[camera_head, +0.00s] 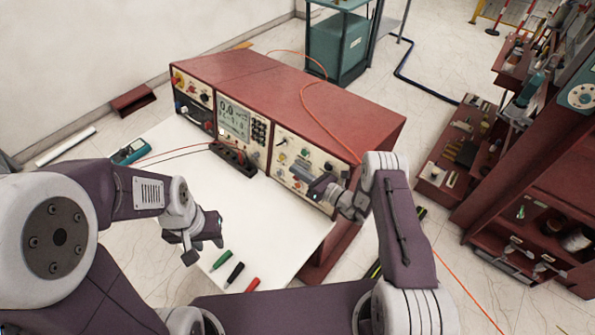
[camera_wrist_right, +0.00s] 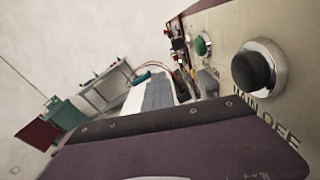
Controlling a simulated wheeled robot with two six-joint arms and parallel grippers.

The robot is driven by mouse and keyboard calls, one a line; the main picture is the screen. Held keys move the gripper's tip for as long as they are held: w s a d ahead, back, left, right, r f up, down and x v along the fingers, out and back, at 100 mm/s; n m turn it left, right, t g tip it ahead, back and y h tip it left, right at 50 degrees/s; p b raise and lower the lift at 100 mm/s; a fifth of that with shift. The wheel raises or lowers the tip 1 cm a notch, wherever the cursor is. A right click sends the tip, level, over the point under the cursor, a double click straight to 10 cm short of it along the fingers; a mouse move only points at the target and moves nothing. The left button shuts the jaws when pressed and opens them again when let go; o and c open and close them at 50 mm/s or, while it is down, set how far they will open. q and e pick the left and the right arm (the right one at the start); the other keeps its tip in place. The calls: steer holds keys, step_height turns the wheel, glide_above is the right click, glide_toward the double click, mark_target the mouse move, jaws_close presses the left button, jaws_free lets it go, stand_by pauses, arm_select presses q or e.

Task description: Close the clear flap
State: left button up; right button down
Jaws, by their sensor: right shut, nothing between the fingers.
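The long red test console (camera_head: 320,100) stands on the white table, with cream control panels on its front. I cannot make out the clear flap in either view; my right gripper hides part of the right-hand panel (camera_head: 296,160). My right gripper (camera_head: 318,187) is shut and empty, close in front of that panel's lower right part. In the right wrist view a black button (camera_wrist_right: 254,68) in a silver ring and a green button (camera_wrist_right: 203,45) show on the panel, close beside the gripper. My left gripper (camera_head: 204,249) is open and empty over the table, away from the console.
A teal meter (camera_head: 130,151) lies at the left, with leads to a dark block (camera_head: 233,159) before the console. Red shelving (camera_head: 540,180) stands at the right.

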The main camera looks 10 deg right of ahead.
stand_by(0.9)
steer(key=c, duration=1.6)
jaws_free()
steer(key=shift+c, duration=0.2)
steer(key=b+v, duration=0.2)
steer(key=v, duration=0.7)
steer(key=shift+r, duration=0.1)
